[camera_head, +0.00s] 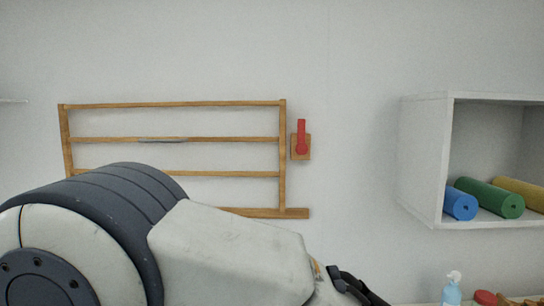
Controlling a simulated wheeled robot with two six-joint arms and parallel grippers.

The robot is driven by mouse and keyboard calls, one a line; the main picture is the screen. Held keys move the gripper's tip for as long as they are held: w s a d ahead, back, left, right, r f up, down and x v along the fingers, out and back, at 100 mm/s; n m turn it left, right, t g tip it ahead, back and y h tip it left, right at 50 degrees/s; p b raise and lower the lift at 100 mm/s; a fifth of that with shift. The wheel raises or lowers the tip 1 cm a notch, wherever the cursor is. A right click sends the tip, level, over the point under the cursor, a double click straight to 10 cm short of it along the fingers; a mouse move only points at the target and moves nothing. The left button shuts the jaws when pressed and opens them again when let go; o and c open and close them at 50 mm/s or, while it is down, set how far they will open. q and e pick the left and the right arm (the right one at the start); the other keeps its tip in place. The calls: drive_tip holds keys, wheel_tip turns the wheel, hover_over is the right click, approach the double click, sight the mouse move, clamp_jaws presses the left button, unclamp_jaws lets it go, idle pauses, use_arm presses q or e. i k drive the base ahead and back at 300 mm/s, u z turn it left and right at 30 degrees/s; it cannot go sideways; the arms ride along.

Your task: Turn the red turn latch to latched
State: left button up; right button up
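The red turn latch (302,137) stands upright, its handle pointing up, on a small wooden plate at the right side of a wooden rail frame (180,140) on the wall. My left arm comes in from the left and covers the frame's lower left part. Only a dark part of my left gripper (362,288) shows at the bottom edge, below and right of the latch and apart from it in the picture. Its fingers are mostly hidden or cut off, so I cannot tell if it is open. My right gripper is out of view.
A white wall shelf (423,160) at the right holds blue (460,204), green (498,200) and yellow (525,192) rolls. A spray bottle (452,290) and red items (486,297) are at the bottom right. The wall between latch and shelf is clear.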

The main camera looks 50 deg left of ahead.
sight(301, 148)
drive_tip(key=k, duration=0.8)
drive_tip(key=u, duration=0.9)
drive_tip(key=i, duration=0.6)
drive_tip(key=u, duration=0.05)
